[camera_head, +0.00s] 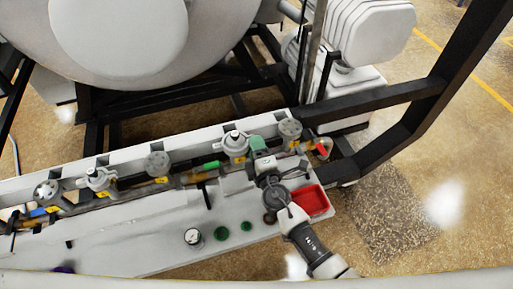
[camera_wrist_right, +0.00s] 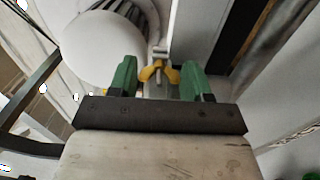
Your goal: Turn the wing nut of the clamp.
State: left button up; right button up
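A yellow wing nut (camera_wrist_right: 159,72) shows in the wrist view, between the two green fingers of my right gripper (camera_wrist_right: 159,76). The fingers are apart on either side of it. Its wings come close to both fingers; I cannot tell whether they touch. The grey clamp behind it is only partly visible. In the head view my right gripper (camera_head: 262,146) reaches over the pipe line at the right end of the panel. There the arm and gripper hide the wing nut. My left gripper is not in view.
A white panel (camera_head: 150,255) carries a gauge (camera_head: 193,236) and green buttons (camera_head: 221,233). A red tray (camera_head: 312,201) is beside my right arm. Regulators and yellow-tagged valves line the pipe. Black frame bars (camera_head: 375,100) stand right of it, and the large grey furnace vessel (camera_head: 120,40) is behind.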

jog(key=c, duration=0.5)
jog(key=shift+n, duration=1.4)
jog(key=o, duration=1)
jog(key=shift+c, duration=0.2)
jog(key=b+v, duration=0.2)
jog(key=v, duration=0.9)
jog(key=shift+w, duration=0.1)
